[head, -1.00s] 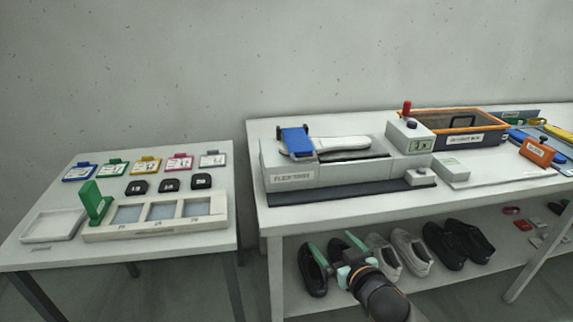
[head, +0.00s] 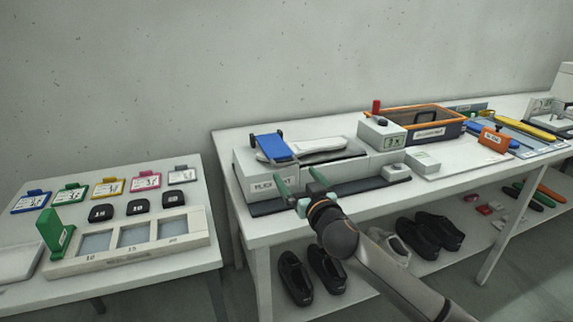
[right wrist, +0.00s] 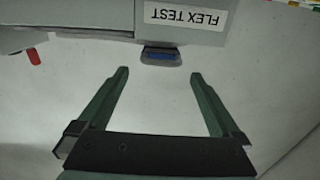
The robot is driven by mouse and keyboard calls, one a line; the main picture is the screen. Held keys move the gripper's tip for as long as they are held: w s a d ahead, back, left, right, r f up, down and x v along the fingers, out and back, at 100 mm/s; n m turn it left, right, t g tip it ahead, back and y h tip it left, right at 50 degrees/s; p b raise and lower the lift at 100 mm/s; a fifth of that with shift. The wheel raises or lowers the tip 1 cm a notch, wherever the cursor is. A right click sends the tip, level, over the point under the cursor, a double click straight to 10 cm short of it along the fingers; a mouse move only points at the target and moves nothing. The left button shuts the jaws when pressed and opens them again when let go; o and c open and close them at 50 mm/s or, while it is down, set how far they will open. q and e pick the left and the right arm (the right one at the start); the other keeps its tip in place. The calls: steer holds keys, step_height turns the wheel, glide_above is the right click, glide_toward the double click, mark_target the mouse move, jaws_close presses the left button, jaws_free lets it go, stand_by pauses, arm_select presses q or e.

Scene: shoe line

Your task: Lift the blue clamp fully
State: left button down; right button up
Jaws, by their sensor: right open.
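The blue clamp (head: 270,148) is a flat blue plate with dark side arms, sitting tilted at the left end of the FLEX TEST machine (head: 266,183). It lies over the end of a white sole (head: 318,145). My right gripper (head: 299,180) is open and empty, in front of the machine and apart from the clamp. In the right wrist view, the open fingers (right wrist: 160,75) point at the machine's side, and a dark-edged blue end of the clamp (right wrist: 160,56) shows just beyond the gap between them. My left gripper is not in view.
A control box with a red knob (head: 381,132) stands right of the sole, with an orange-rimmed bin (head: 425,119) behind it. Shoes (head: 295,278) stand on the lower shelf. A left table (head: 212,258) holds coloured tags and a divided tray (head: 120,258).

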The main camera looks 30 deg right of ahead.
mark_target(288, 165)
steer(key=shift+x, duration=3.55)
steer(key=shift+c, duration=0.2)
jaws_close()
